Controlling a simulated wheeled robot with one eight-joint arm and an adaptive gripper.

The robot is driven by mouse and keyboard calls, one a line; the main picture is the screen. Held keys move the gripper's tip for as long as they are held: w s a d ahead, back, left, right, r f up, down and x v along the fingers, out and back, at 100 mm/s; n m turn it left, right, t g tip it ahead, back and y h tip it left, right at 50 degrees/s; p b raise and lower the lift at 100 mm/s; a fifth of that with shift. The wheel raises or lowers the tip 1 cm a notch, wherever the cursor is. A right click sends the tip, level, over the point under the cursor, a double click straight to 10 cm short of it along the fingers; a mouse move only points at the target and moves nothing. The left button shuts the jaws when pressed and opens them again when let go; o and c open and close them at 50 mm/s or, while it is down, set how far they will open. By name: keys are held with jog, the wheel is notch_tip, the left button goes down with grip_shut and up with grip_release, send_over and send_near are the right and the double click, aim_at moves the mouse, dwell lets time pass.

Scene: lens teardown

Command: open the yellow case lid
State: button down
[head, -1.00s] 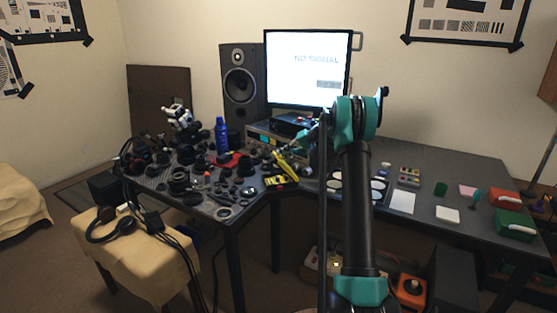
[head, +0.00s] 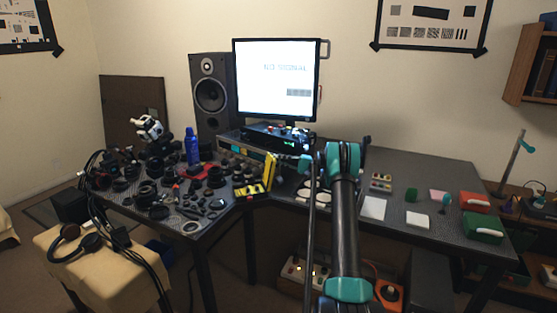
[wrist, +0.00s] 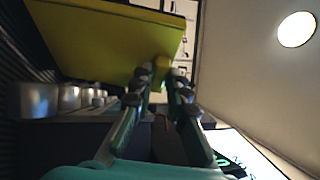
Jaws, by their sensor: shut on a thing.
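The small yellow case (head: 252,191) sits open on the dark desk, near the inner corner in the head view. Its yellow lid (head: 270,172) stands steeply raised at the case's right side. In the wrist view the lid's broad yellow face (wrist: 100,40) fills the upper left. My gripper (wrist: 166,78) is shut on a small yellow tab at the lid's lower right edge. In the head view my gripper (head: 283,166) is small and dim beside the lid, so its fingers are hard to make out there.
Many dark lens parts (head: 160,190) crowd the desk left of the case. A blue bottle (head: 192,147), a speaker (head: 212,95) and a monitor (head: 276,80) stand behind. A white sheet (head: 373,208) and a green box (head: 482,230) lie to the right.

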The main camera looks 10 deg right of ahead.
jog(key=shift+w+d+f, duration=0.1)
jog(key=shift+d+f, duration=0.6)
jog(key=shift+d, duration=0.25)
jog(key=c, duration=1.5)
grip_release()
jog(key=v, duration=1.1)
jog(key=shift+d+f, duration=0.2)
jog(key=shift+d, duration=0.2)
jog(key=shift+d, duration=0.1)
